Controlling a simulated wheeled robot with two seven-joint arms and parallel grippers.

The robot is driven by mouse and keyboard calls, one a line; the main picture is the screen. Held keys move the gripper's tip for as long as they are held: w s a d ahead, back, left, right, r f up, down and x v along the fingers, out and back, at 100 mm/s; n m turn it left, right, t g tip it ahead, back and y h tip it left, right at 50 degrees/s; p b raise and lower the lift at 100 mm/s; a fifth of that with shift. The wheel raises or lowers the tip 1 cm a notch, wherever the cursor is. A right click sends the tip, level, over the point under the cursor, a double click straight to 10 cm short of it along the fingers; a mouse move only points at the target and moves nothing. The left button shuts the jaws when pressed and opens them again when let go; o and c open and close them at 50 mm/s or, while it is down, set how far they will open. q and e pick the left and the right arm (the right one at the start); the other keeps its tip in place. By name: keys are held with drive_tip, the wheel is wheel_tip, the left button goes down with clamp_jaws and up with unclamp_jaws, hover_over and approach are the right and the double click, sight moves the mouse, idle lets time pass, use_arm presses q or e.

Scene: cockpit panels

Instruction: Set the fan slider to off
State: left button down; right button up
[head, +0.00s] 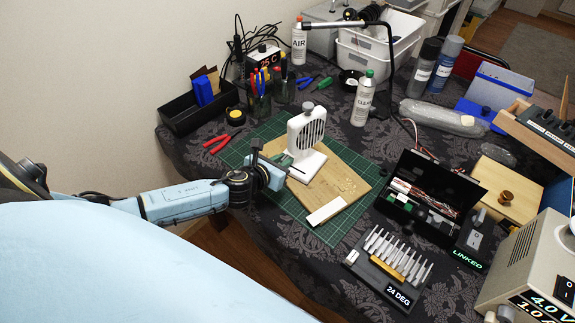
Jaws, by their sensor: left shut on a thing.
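My right gripper is not in view.
A green cutting mat (240,150) lies under the board. A white block (326,211) is on the board's front edge. Red pliers (222,143) lie left of the fan. A cleaner bottle (363,100) stands behind it. An open black box (425,190) is to the right.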

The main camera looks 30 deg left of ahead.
use_arm(q)
drive_tip(key=shift+d, duration=0.25)
drive_tip(key=c, duration=1.4)
unclamp_jaws()
drive_tip(key=shift+o, duration=0.2)
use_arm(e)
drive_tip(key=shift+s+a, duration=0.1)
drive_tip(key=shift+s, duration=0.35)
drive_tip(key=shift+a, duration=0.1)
use_arm(q)
drive_tip(key=shift+s, duration=0.1)
drive_tip(key=shift+s+r, duration=0.2)
drive_tip(key=shift+s, duration=0.1)
drive_tip(key=p+v, duration=0.2)
drive_tip(key=v, duration=1)
drive_tip(key=shift+s+r, duration=0.15)
drive_tip(key=shift+s, duration=0.05)
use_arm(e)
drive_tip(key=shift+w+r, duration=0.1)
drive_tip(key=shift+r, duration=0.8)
use_arm(q)
drive_tip(key=shift+a, duration=0.1)
